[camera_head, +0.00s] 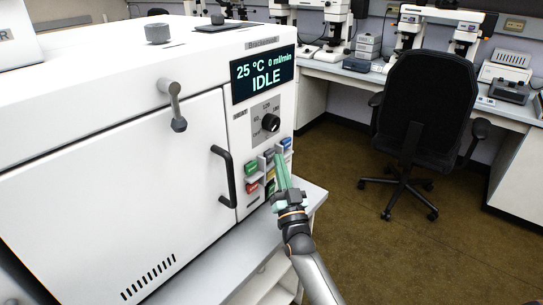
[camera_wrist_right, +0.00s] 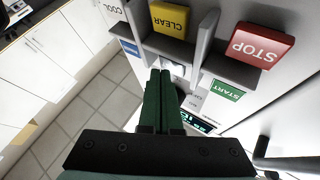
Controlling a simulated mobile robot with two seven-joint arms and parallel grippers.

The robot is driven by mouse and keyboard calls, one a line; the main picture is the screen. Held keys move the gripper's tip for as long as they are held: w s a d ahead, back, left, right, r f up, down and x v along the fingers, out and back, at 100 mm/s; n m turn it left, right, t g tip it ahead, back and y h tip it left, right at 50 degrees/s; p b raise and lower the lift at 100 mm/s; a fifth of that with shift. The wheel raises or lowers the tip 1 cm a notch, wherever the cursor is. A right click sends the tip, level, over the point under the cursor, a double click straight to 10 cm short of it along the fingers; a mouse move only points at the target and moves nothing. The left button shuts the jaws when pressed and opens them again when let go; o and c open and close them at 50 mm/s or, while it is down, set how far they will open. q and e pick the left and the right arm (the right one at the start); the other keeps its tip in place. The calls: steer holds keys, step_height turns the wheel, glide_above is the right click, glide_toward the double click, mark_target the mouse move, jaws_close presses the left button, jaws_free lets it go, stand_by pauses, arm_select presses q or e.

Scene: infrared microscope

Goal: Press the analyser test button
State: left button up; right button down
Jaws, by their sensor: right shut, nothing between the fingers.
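The analyser (camera_head: 120,130) is a large white box at the left of the head view. Its button panel shows a grey button (camera_head: 269,155), a blue button (camera_head: 286,143), a green button (camera_head: 251,168) and a red button (camera_head: 252,188). My right gripper (camera_head: 281,160) is shut and empty, its green fingers in front of the panel, hiding part of it. In the right wrist view the fingertips (camera_wrist_right: 160,73) are beside a pale, partly hidden button. I cannot tell which button is the test one, or whether the fingers touch anything. My left gripper is not in view.
The display (camera_head: 262,74) reads 25 °C, 0 ml/min, IDLE. A black dial (camera_head: 271,122) sits above the buttons. A black door handle (camera_head: 224,177) sticks out left of the panel. An office chair (camera_head: 430,105) stands at right.

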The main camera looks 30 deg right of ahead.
steer(key=shift+w+a+b, duration=0.2)
steer(key=shift+w+b, duration=0.1)
steer(key=shift+w, duration=0.2)
stand_by(0.5)
steer(key=shift+s, duration=0.1)
steer(key=shift+s+d+p, duration=0.35)
steer(key=shift+s+p, duration=0.25)
steer(key=shift+s, duration=0.2)
steer(key=s+p, duration=0.1)
steer(key=s+d, duration=0.1)
steer(key=s, duration=0.1)
steer(key=s+d+p, duration=0.1)
steer(key=shift+s+p, duration=0.3)
stand_by(0.9)
